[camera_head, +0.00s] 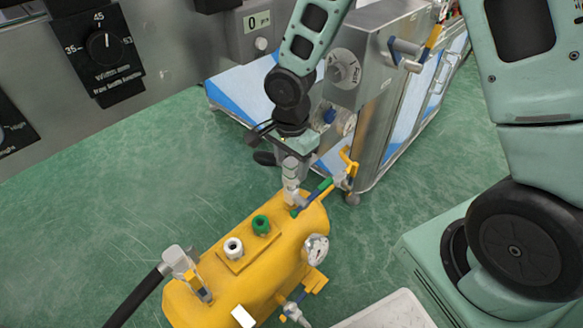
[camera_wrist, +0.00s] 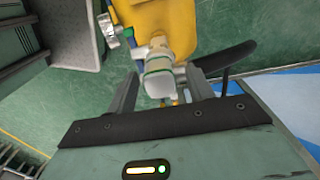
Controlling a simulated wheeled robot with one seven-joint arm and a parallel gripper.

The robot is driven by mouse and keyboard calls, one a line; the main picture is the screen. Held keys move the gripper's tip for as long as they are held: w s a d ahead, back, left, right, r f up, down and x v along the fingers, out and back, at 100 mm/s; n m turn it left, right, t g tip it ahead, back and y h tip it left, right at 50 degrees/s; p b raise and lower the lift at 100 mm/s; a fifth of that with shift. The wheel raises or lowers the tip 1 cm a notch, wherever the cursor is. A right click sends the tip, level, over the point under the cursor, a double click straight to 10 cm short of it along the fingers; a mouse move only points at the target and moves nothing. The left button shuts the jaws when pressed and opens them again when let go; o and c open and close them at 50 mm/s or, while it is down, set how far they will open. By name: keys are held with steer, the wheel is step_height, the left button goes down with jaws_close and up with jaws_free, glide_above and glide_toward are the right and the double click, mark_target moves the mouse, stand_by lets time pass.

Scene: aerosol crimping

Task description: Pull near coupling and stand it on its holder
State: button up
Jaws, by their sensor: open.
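My gripper (camera_head: 290,160) is open above the far end of the yellow tank (camera_head: 245,280). In the wrist view its fingers (camera_wrist: 162,88) stand apart on both sides of a grey coupling (camera_wrist: 158,76). I cannot tell whether they touch it. That coupling (camera_head: 291,178) stands upright on the tank in the head view, partly covered by my gripper. A second grey coupling (camera_head: 176,258) with a black hose sits at the tank's near left end. A white-topped post (camera_head: 233,246) and a green-topped post (camera_head: 261,224) stand on a plate between the couplings, both bare.
A pressure gauge (camera_head: 316,248) and valves stick out from the tank's right side. A metal machine (camera_head: 375,100) stands behind. A control panel (camera_head: 105,48) fills the upper left.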

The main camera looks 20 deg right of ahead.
mark_target(291, 161)
stand_by(0.4)
jaws_close()
steer(key=shift+r+p, duration=2.45)
steer(key=shift+r, duration=0.6)
